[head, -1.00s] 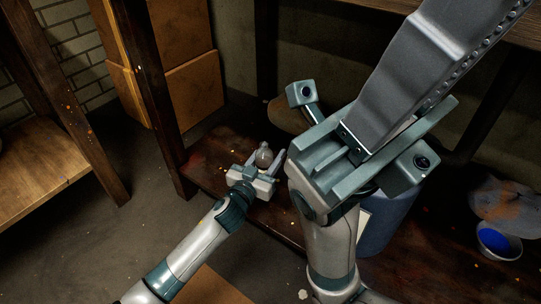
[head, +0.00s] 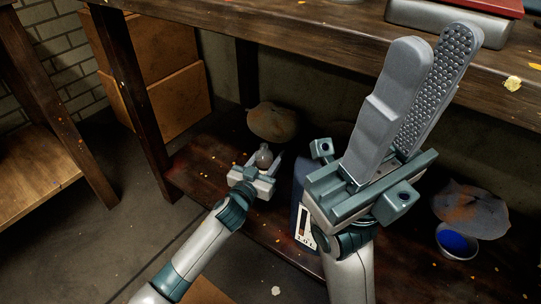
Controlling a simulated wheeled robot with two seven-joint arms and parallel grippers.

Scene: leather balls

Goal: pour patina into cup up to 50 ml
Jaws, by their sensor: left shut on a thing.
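My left gripper (head: 257,172) is shut on a small grey rounded vessel (head: 264,157) and holds it over the dark low shelf; the jaws hide its lower part. My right gripper (head: 424,40) is large and close to the camera, fingers pointing up. Its ridged inner pad shows and a gap seems to lie between the fingers, with nothing visible in it. A small pale cup with blue contents (head: 457,241) stands on the shelf at right. A blue container (head: 299,194) with a white marked label stands behind my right wrist, partly hidden. I cannot tell which vessel holds patina.
The dark shelf (head: 205,172) lies under a thick wooden tabletop (head: 300,40) with a post at left. A brown rounded piece (head: 272,122) and a grey-brown flat piece (head: 472,210) lie on the shelf. Cardboard boxes (head: 170,100) stand at back left. A grey tray (head: 450,20) is on the tabletop.

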